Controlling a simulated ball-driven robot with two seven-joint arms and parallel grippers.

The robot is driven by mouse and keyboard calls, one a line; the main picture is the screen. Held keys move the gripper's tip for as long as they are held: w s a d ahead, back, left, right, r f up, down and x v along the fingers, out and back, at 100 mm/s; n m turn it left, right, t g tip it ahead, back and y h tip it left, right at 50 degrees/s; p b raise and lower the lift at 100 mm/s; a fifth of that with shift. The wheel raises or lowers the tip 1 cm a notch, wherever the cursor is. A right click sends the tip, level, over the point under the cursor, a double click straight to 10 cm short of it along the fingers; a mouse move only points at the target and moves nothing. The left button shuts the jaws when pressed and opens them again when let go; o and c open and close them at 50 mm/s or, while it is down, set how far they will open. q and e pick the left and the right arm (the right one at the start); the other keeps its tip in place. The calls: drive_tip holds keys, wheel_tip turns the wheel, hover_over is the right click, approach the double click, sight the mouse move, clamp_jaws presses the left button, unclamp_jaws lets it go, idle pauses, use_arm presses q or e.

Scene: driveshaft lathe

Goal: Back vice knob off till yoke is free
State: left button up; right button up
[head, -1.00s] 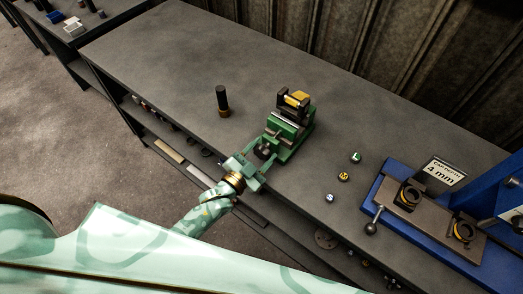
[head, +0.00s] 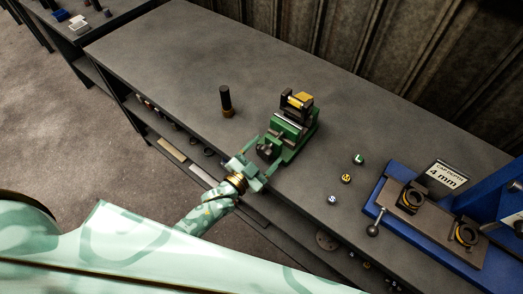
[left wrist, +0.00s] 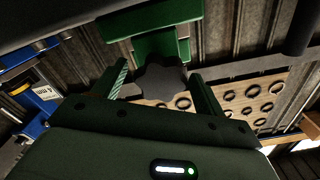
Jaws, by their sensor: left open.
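The green vice (head: 296,142) stands on the bench near its front edge. Its dark lobed knob (head: 265,151) faces my left arm. The yoke (head: 297,102), a dark fork with a yellow part, sits at the top of the vice; I cannot tell how tightly it is held. My left gripper (head: 261,156) is open at the knob. In the left wrist view the knob (left wrist: 162,82) lies between the two spread fingers, with a gap on each side. The yoke cannot be made out there. My right gripper is out of view.
A black cylinder with a brass base (head: 226,101) stands left of the vice. Three small lettered buttons (head: 346,178) lie to the right. Beyond them is a blue fixture (head: 440,235) with a "4 mm" sign (head: 447,175). The bench's far left is clear.

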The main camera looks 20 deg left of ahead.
use_arm(q)
drive_tip(key=shift+s, duration=0.1)
drive_tip(key=v, duration=1.6)
drive_tip(key=shift+s, duration=0.1)
